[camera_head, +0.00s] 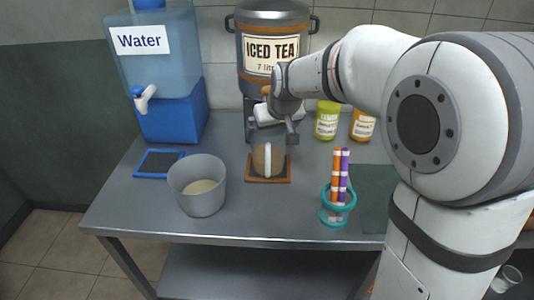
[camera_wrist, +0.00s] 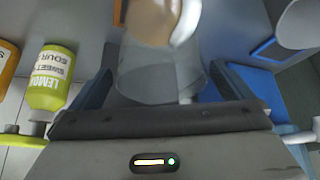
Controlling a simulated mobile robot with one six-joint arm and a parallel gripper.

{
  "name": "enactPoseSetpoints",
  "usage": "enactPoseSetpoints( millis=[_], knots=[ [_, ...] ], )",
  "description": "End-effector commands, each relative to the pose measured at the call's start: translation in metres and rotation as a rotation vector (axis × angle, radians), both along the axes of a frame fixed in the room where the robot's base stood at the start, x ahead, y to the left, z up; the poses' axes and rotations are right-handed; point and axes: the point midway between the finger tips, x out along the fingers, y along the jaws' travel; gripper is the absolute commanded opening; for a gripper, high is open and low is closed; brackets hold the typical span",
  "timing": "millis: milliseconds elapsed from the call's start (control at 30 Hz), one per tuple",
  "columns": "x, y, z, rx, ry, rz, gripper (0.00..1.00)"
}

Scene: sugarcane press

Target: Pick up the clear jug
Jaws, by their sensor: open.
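The clear jug (camera_head: 259,160), brownish inside with a pale upright handle, stands on a wooden coaster (camera_head: 282,180) in front of the iced tea dispenser. My gripper (camera_head: 275,132) is open just above and behind the jug in the head view, and I see nothing held. In the wrist view a clear round vessel (camera_wrist: 150,75), with brown and a white handle at the top edge, shows beyond and between the blue-grey fingers (camera_wrist: 160,88). I take it to be the jug. I cannot tell whether the fingers touch it.
A grey tub (camera_head: 197,190) with pale liquid stands left, near a blue-framed pad (camera_head: 159,163). The water dispenser (camera_head: 165,75) and iced tea dispenser (camera_head: 272,45) stand behind. A teal holder (camera_head: 337,212) with coloured sticks is right. Green (camera_head: 327,118) and orange (camera_head: 362,124) bottles stand behind.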

Motion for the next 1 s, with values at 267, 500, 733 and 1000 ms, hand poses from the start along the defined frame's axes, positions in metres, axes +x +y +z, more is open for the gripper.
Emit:
enactPoseSetpoints(
  millis=[267,500,733,1000],
  knots=[
    [-0.0003,0.0002,0.0002,0.0,0.0,0.0,0.81],
    [-0.0005,0.0005,0.0003,0.0,0.0,0.001,0.62],
    [-0.0005,0.0006,0.0003,0.0,0.0,0.001,0.43],
    [-0.0003,0.001,0.0014,0.001,-0.002,0.001,0.35]
  ],
)
